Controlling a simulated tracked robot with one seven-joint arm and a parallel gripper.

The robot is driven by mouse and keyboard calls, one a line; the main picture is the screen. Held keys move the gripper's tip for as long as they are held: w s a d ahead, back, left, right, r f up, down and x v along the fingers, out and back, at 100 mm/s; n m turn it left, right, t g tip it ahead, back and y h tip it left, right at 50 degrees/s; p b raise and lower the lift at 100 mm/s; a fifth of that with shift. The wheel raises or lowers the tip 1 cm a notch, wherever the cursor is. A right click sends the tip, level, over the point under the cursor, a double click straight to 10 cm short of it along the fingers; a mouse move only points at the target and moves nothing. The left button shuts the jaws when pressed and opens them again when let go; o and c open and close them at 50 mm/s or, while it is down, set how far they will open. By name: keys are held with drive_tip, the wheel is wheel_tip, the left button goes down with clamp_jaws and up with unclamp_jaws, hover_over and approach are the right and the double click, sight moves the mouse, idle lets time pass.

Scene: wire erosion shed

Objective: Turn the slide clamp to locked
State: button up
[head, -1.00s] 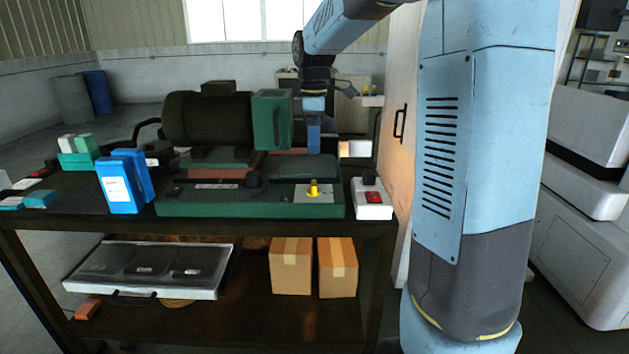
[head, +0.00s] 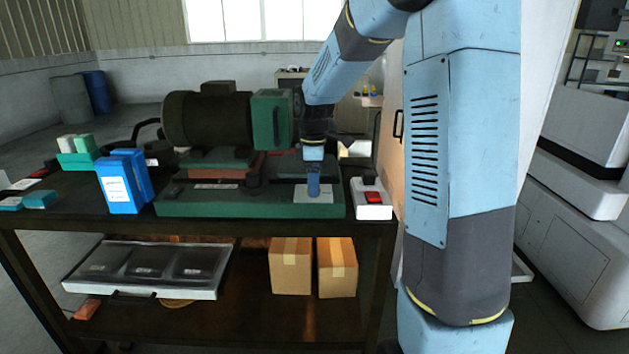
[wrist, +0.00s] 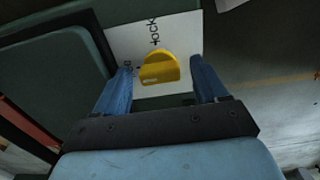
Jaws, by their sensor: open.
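The slide clamp is a yellow knob (wrist: 160,68) on a pale plate (wrist: 160,35) marked with dark lettering, partly legible as "lock", in the wrist view. My gripper (wrist: 160,88) is open, with one blue finger on each side of the knob. I cannot tell whether the fingers touch it. In the head view my gripper (head: 313,182) points down over the plate (head: 327,195) at the right end of the green machine base (head: 230,206). The knob is hidden there behind my fingers.
A white box with a red switch (head: 374,198) stands just right of the base. A dark motor (head: 207,120) and a green housing (head: 271,119) rise behind. Blue boxes (head: 122,183) stand at left on the dark bench.

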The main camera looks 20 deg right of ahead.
drive_tip(key=shift+c, duration=0.3)
drive_tip(key=c, duration=0.9)
drive_tip(key=shift+d, duration=0.2)
drive_tip(key=shift+c, duration=0.5)
drive_tip(key=shift+a, duration=0.15)
